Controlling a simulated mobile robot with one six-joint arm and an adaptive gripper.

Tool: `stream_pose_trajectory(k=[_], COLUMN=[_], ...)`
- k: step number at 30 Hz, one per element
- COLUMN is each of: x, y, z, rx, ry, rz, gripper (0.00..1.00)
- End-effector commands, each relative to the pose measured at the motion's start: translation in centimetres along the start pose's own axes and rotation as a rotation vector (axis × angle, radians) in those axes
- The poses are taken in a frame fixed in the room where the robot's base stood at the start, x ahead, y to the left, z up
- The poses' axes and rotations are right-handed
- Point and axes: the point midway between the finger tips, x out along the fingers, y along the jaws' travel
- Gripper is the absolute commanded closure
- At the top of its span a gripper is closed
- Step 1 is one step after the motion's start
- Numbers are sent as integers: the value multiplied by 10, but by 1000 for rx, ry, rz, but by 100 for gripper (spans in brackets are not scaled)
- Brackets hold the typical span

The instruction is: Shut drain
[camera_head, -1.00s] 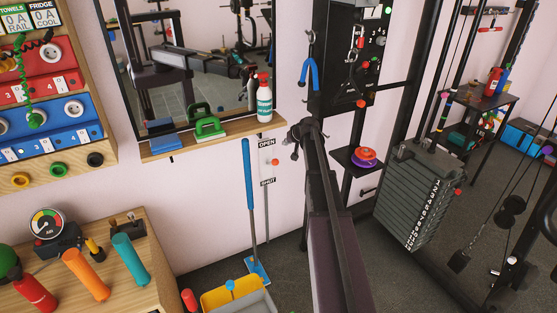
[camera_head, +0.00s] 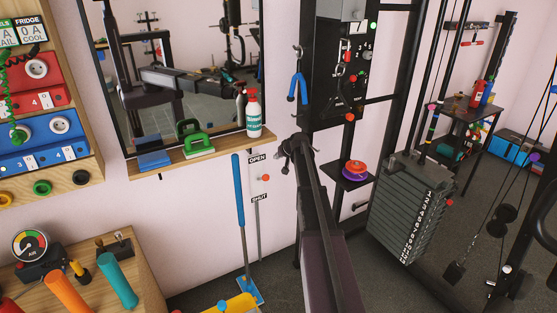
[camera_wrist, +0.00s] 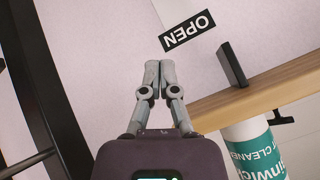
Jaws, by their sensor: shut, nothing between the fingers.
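The drain control on the wall has a red knob (camera_head: 266,178) on a narrow pale plate. The OPEN label (camera_head: 257,158) is above the knob and the SHUT label (camera_head: 259,198) is below it. The knob sits between them, nearer OPEN. A thin grey pipe (camera_head: 258,235) runs down below. My gripper (camera_head: 290,147) is shut and empty, appearing up and right of the knob. In the wrist view my gripper (camera_wrist: 160,66) has its fingertips together, just beside the OPEN label (camera_wrist: 187,30) in the picture. The knob and SHUT label are not visible there.
A wooden shelf (camera_head: 170,168) left of the control holds a bottle (camera_head: 253,113) and a green-handled block (camera_head: 198,140). A blue-handled mop (camera_head: 239,200) leans close left of the control. A weight-machine frame (camera_head: 313,85) stands to the right.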

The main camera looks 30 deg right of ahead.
Motion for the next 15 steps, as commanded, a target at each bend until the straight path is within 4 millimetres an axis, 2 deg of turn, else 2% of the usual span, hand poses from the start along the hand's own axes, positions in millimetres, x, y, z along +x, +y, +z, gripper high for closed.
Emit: stream_pose_trajectory(k=[1,15], x=[9,59], y=[1,2], z=[1,1], rx=[-1,1], ry=[0,0], rz=[0,0], gripper=[100,100])
